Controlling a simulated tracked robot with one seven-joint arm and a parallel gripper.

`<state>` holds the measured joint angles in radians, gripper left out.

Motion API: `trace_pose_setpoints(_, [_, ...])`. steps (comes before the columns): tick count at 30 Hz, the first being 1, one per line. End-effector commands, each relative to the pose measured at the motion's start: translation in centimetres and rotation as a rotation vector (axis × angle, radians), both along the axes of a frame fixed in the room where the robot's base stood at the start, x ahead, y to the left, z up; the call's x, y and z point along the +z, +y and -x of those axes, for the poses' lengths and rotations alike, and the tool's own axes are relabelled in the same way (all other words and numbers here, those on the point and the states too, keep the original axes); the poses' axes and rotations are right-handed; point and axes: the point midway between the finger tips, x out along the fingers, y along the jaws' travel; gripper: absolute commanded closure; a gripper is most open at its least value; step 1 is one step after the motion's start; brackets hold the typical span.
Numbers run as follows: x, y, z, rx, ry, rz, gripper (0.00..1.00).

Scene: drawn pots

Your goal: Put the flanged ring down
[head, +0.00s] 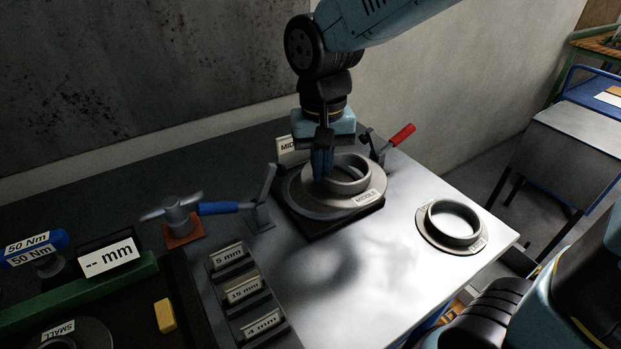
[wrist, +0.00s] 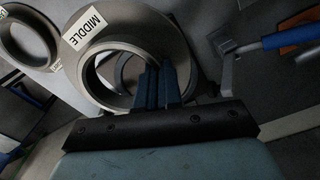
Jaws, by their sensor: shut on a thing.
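The flanged ring labelled MIDDLE (head: 371,183) is a grey ring with a raised collar and a wide flange. It also shows in the wrist view (wrist: 90,46). My gripper (head: 322,172) is shut on the left side of its collar; the fingers also show in the wrist view (wrist: 165,88). The ring is over a dark square fixture (head: 330,231) with a round grey seat (head: 300,204), and looks shifted to the right of that seat. A curved edge shows below through its hole. I cannot tell whether the ring touches the fixture.
A red-handled clamp (head: 400,136) and a blue-handled clamp (head: 228,207) flank the fixture. Another flanged ring (head: 433,228) lies on the table at right. A labelled rack (head: 245,290), a yellow block (head: 165,315) and a SMALL ring (head: 88,334) stand front left. The front middle is bare.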

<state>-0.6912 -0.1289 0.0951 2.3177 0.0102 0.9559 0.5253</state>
Motion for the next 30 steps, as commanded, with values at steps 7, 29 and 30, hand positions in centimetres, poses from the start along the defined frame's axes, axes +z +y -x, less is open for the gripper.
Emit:
trace_pose_setpoints(7, [-1.7,1.4,-3.5,-0.002,0.0,0.001,1.0])
trace_pose_setpoints(29, [-7.8,3.7,-9.3,-0.002,-0.002,-0.001,1.0])
trace_pose_setpoints(30, [-7.8,3.7,-9.3,-0.002,-0.001,0.0,1.0])
